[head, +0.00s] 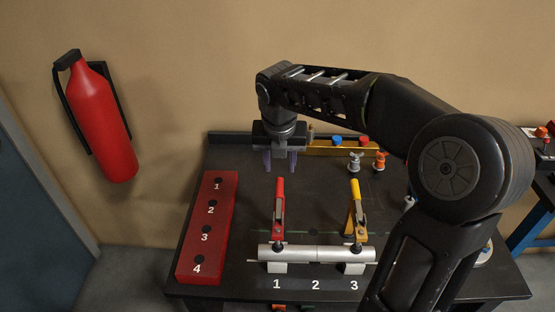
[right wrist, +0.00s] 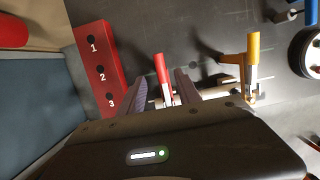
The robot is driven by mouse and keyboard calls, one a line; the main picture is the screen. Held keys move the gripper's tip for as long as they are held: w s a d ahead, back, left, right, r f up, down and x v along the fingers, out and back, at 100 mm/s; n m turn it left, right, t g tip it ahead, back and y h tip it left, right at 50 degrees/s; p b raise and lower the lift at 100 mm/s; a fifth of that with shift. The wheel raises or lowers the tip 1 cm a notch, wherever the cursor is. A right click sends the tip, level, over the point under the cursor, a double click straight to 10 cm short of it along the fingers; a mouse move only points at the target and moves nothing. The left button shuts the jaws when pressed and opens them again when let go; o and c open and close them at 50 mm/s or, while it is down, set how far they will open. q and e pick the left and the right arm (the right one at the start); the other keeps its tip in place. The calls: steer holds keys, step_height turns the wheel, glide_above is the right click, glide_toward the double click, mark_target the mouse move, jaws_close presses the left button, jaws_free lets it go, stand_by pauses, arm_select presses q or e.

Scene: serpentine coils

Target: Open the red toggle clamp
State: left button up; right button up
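The red toggle clamp (head: 279,208) stands on the dark table above the mark 1, its red handle pointing toward the back. Its front end reaches the left part of a silver cylinder (head: 315,253) lying on pale blocks. My right gripper (head: 280,162) is behind the clamp, pointing down, with its fingers apart and nothing between them. In the right wrist view the red handle (right wrist: 161,68) shows between the two fingers (right wrist: 162,88), farther off and apart from them; the clamp's lower part is partly hidden. My left gripper is not in view.
A yellow-handled clamp (head: 356,208) stands to the right, at mark 3. A red numbered block (head: 207,228) lies to the left. Grey and orange knobs (head: 380,161) stand at the back right. A red fire extinguisher (head: 98,120) hangs on the wall.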

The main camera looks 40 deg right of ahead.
mark_target(280, 183)
steer(key=shift+w+f, duration=0.15)
steer(key=shift+f, duration=0.15)
steer(key=b+x, duration=0.4)
steer(key=x, duration=0.4)
steer(key=shift+d+f, duration=0.1)
steer(key=shift+f, duration=0.05)
steer(key=shift+w+d+f+b, duration=0.1)
steer(key=shift+f+b, duration=0.25)
steer(key=shift+f, duration=0.1)
jaws_close()
